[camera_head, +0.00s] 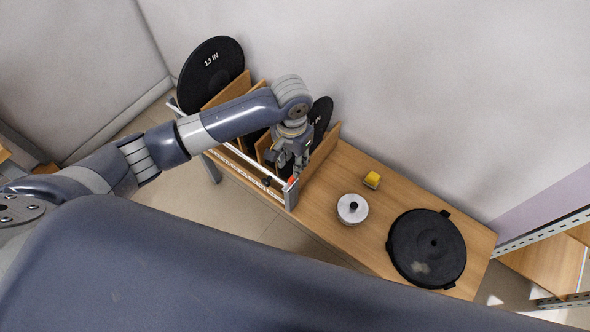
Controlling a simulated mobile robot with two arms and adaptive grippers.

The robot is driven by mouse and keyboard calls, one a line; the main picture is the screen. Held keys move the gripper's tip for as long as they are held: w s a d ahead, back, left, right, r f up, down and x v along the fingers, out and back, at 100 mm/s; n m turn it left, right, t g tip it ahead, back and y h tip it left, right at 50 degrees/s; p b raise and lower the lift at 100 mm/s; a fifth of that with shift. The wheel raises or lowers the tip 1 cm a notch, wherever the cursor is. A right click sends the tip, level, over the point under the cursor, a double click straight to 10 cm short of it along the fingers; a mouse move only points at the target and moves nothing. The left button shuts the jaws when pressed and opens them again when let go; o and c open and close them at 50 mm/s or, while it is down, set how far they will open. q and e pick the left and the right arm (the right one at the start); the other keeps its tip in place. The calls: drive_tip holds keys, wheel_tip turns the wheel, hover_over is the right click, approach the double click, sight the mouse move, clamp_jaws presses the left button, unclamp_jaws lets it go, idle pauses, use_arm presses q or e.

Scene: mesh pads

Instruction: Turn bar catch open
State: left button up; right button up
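My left gripper (285,168) points down at the near right end of a wooden rack. It is right above and beside a small red piece (292,181) at the end of the pale bar (232,150) that runs along the rack's front. The red piece looks like the bar catch; the gripper and the small scale hide how it is turned. I cannot tell whether the fingers touch it, or whether they are open or shut. My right gripper is not in view.
The rack's wooden dividers (326,147) hold black round pads, one (208,75) marked 13 IN. On the wooden table (350,163) are a yellow block (372,180), a silver weight-like cylinder (352,208) and a black disc (427,250). A wall stands behind the table.

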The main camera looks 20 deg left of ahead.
sight(290, 182)
use_arm(q)
wheel_tip(290, 182, down, 8)
drive_tip(key=shift+r, duration=0.2)
clamp_jaws()
